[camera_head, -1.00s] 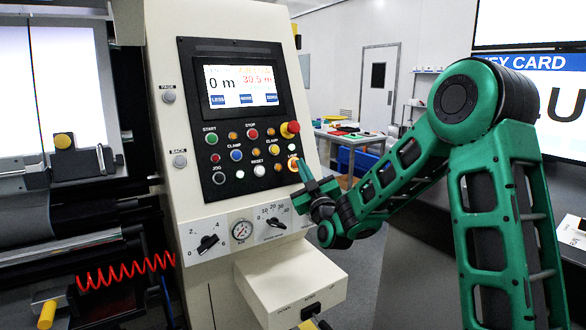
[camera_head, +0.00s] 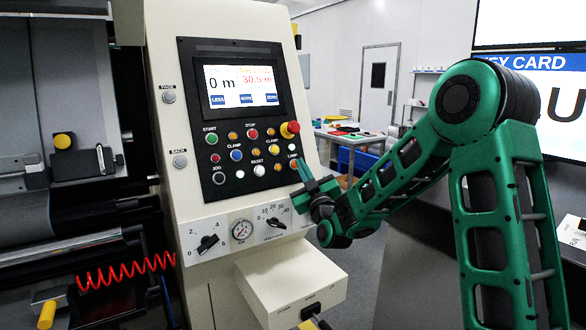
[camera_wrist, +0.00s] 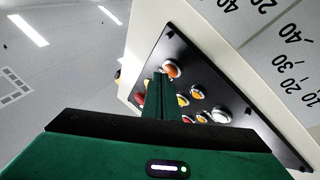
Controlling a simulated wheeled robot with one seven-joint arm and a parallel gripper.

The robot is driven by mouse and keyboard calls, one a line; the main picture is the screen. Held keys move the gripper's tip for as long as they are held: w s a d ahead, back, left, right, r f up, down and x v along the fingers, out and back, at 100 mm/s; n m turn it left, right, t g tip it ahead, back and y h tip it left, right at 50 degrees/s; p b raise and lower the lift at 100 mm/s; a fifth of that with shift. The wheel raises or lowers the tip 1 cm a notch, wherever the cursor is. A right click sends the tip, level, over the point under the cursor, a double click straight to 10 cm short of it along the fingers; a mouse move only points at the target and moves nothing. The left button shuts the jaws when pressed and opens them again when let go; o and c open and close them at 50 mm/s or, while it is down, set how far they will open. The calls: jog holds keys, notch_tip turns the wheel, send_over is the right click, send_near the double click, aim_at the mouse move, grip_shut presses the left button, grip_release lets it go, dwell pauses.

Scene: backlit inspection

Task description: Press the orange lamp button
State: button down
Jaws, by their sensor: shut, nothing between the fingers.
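The orange lamp button (camera_head: 293,164) is at the right end of the black control panel, under a small LAMP label. My gripper (camera_head: 303,168) is shut and empty, its tips right beside this button. In the wrist view the closed fingers (camera_wrist: 161,80) point at an orange button (camera_wrist: 172,70), and their tips overlap its lower left edge. I cannot tell whether they touch it. The button looks unlit in the head view.
A red mushroom knob (camera_head: 290,128) sticks out above the lamp button. Dials (camera_head: 273,216) sit below. The inspection panel (camera_head: 68,90) at the left is grey.

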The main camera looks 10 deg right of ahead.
jog(key=shift+s+r, duration=0.1)
jog(key=shift+s, duration=0.05)
jog(key=s, duration=0.1)
jog(key=s+d+r, duration=0.1)
jog(key=s, duration=0.1)
jog(key=s+r, duration=0.1)
jog(key=s, duration=0.1)
jog(key=shift+s+d+r, duration=0.1)
jog(key=shift+d+r, duration=0.05)
jog(key=shift+d, duration=0.15)
dwell(0.3)
jog(key=s+d+f+m+g+h, duration=0.55)
jog(key=s+d+f+g, duration=0.65)
jog(key=s+d+f, duration=0.3)
jog(key=s+f+m+g+y, duration=0.2)
jog(key=s+g, duration=0.3)
jog(key=s, duration=1.1)
jog(key=s+f+m+g+y, duration=0.2)
jog(key=s+m+g, duration=0.3)
jog(key=s, duration=1)
jog(key=shift+s+d+f, duration=0.25)
jog(key=shift+s+d, duration=0.15)
jog(key=shift+d, duration=0.05)
